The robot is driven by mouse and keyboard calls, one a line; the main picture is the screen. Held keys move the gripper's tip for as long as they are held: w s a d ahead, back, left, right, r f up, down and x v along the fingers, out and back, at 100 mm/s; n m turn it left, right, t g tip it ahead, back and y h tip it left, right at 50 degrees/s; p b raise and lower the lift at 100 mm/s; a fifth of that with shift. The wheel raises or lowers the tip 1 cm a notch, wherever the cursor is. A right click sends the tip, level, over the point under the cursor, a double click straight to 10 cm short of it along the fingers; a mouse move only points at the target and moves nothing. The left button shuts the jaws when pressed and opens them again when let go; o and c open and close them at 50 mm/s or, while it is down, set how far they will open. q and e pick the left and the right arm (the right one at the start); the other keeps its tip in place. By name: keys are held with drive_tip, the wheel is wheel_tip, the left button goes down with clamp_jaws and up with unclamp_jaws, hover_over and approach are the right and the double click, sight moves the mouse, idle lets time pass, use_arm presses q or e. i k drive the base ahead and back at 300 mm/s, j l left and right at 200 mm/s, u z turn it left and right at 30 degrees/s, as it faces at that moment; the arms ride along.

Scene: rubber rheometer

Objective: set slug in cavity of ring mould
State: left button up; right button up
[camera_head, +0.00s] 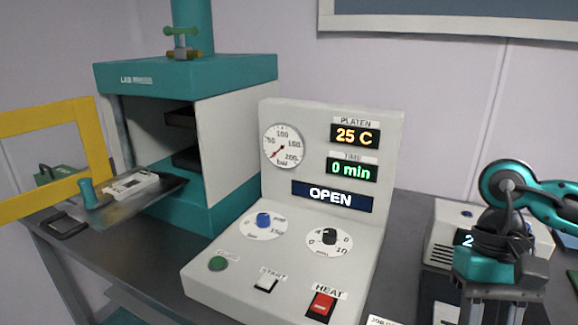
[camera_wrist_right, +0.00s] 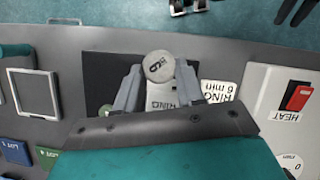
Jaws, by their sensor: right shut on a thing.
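My right gripper (camera_wrist_right: 157,84) is shut on the slug (camera_wrist_right: 157,66), a small round grey disc with a dark mark. The slug sits between the fingertips. Below it, between the fingers, a pale strip marked RING (camera_wrist_right: 164,97) shows partly; I cannot tell what it belongs to. In the head view my right gripper (camera_head: 490,312) points down at the lower right, its tips cut off and the slug not visible. A pale plate with openings (camera_head: 130,186) lies on the metal shelf of the press; I cannot tell if it is the ring mould. My left gripper is not in view.
The teal press (camera_head: 190,75) stands open at left, with a yellow frame (camera_head: 50,130) in front. The control panel (camera_head: 330,150) reads OPEN. A boxy device (camera_head: 443,225) stands behind my right gripper. A RING 6 min card (camera_wrist_right: 218,92) and blue tag (camera_wrist_right: 15,152) lie nearby.

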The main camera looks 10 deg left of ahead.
sight(132, 185)
drive_tip(key=j+u, duration=0.1)
drive_tip(key=j, duration=0.5)
drive_tip(key=j+u, duration=0.1)
drive_tip(key=j, duration=0.55)
drive_tip(key=i+j+u, duration=0.1)
drive_tip(key=j, duration=0.5)
drive_tip(key=j+u, duration=0.15)
drive_tip(key=j, duration=0.5)
drive_tip(key=i+j+u, duration=0.1)
drive_tip(key=j, duration=0.45)
drive_tip(key=i+j, duration=0.35)
drive_tip(key=j, duration=0.1)
